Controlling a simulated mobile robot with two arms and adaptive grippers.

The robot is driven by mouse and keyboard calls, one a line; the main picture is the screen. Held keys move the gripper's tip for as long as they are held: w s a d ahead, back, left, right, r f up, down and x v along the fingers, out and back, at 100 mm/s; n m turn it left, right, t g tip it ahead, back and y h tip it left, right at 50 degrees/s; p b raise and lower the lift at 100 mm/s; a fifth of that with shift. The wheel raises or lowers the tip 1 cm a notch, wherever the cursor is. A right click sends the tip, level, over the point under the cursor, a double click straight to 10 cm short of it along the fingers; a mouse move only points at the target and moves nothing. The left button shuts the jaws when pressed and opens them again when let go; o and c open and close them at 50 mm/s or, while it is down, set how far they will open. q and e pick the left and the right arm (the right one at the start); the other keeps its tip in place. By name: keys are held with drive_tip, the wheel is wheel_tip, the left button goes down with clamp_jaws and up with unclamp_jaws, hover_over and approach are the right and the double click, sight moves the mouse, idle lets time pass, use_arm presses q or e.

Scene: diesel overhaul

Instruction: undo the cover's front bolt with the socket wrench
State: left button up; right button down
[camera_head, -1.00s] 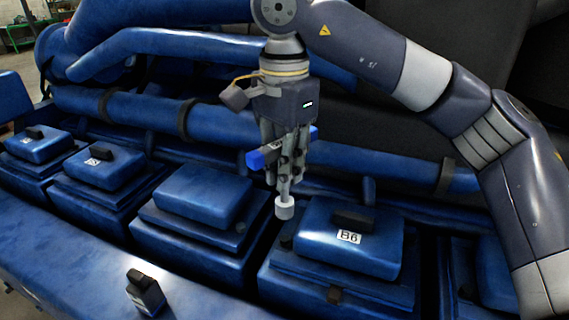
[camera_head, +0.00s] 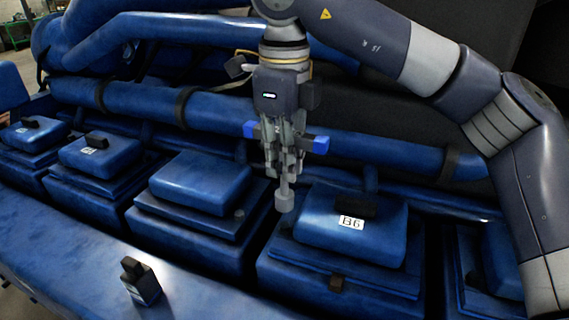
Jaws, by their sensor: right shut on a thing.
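My right gripper (camera_head: 282,160) comes down from the top of the head view and is shut on the socket wrench. The wrench's blue-ended handle (camera_head: 313,143) lies crosswise in the fingers. Its grey socket (camera_head: 285,201) points down, in the air just left of the back of the cover marked B6 (camera_head: 352,243). The cover is blue with a black handle on top. A dark bolt (camera_head: 337,283) sits at the cover's front edge, below and right of the socket and apart from it. My left gripper is out of view.
Several similar blue covers stand in a row to the left, the nearest one (camera_head: 201,180) without a handle. A small black object (camera_head: 141,281) stands on the blue front ledge (camera_head: 75,262). Blue pipes (camera_head: 380,153) run behind the covers.

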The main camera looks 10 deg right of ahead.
sight(284, 193)
drive_tip(key=m+b, duration=0.1)
drive_tip(key=m, duration=0.1)
drive_tip(key=f+m+b, duration=0.1)
drive_tip(key=m, duration=0.2)
drive_tip(key=shift+m, duration=0.3)
drive_tip(key=shift+f+b, duration=1.25)
drive_tip(key=shift+f, duration=0.25)
